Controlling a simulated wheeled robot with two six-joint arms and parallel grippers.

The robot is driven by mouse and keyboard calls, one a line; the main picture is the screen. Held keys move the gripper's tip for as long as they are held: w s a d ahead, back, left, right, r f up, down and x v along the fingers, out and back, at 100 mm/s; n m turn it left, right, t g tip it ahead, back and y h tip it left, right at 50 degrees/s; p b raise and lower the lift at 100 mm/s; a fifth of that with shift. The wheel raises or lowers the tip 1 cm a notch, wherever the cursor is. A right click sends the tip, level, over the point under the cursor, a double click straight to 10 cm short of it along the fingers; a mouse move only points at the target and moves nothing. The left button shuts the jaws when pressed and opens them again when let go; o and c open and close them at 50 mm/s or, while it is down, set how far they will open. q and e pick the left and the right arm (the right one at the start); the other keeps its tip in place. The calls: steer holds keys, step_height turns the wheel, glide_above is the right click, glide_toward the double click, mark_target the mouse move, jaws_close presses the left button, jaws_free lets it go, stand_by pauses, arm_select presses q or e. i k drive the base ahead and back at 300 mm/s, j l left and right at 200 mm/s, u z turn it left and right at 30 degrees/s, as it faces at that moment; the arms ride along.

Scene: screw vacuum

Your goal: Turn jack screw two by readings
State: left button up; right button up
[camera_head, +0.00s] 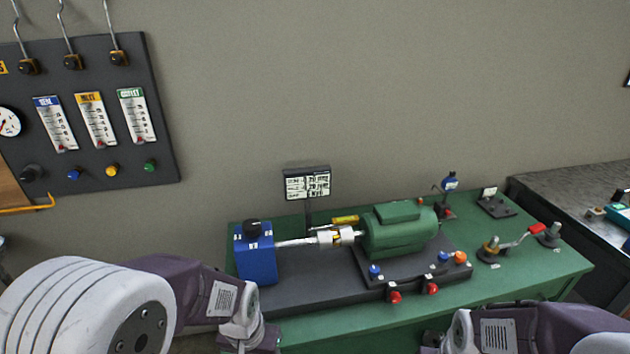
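A green motor (400,230) sits on a dark base plate (320,290) on the green bench. A shaft with a pale coupling (337,238) joins it to a blue block (255,258) at the left. Two red knobs (395,297) and (432,289) stick out at the front of the motor's foot; I cannot tell which is jack screw two. Blue knobs (375,271) and (442,256) and an orange knob (460,258) sit above them. A small readout board (307,184) stands behind; its text is too small to read. Both my arms enter at the bottom, with their grippers outside the picture.
A dark wall panel (100,160) with gauges hangs at the left. A blue-topped dial stand (450,183), a small plate with a white label (495,203) and a red-handled tool (515,241) are on the bench's right side. Another dark worktop (575,185) is at the far right.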

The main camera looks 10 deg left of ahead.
mark_target(432, 289)
steer(key=k+l, duration=0.1)
steer(key=l, duration=0.25)
steer(key=k+l, duration=0.15)
steer(key=l, duration=0.25)
steer(key=k+l+u, duration=0.1)
steer(key=l, duration=0.25)
steer(key=k+l, duration=0.15)
steer(key=l, duration=0.2)
